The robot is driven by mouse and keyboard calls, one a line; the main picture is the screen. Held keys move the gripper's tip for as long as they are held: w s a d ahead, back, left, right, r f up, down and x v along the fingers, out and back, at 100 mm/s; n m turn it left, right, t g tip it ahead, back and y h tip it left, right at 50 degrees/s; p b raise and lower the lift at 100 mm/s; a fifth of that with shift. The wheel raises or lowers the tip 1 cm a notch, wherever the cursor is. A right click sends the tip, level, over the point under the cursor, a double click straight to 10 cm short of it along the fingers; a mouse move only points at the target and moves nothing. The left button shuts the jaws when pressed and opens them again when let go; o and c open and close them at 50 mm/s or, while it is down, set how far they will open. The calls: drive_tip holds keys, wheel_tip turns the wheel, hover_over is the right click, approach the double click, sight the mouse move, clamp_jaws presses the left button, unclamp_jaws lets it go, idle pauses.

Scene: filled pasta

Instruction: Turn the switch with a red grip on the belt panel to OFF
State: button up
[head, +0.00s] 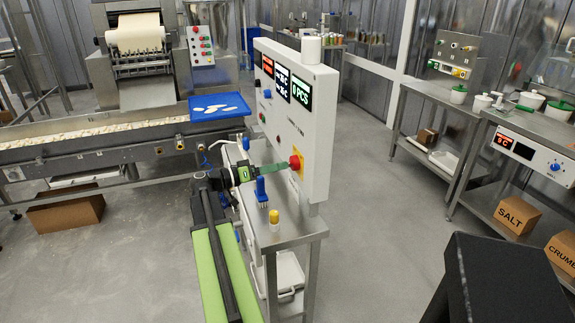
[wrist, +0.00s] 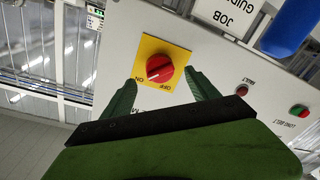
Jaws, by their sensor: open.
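The switch with a red grip (head: 295,162) sits on a yellow plate low on the white panel (head: 318,130). In the wrist view, the red grip (wrist: 160,68) is round with a white mark, and the labels ON and OFF appear upside down on the yellow plate (wrist: 150,48). The white mark seems to point toward ON. My gripper (head: 283,171) is open in front of the panel, its green fingers reaching toward the switch. In the wrist view, my gripper (wrist: 161,79) has one finger on each side of the grip, with gaps visible. The jaws hold nothing.
A blue-handled brush (head: 261,190) and a small yellow-topped item (head: 274,217) stand on the steel table (head: 290,235) below the panel. A red lamp (wrist: 242,90) and a green-red button (wrist: 299,111) sit beside the switch. A blue tray (head: 220,105) lies behind my arm.

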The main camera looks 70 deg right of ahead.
sight(293, 164)
drive_tip(key=x, duration=0.4)
drive_tip(key=shift+s, duration=0.1)
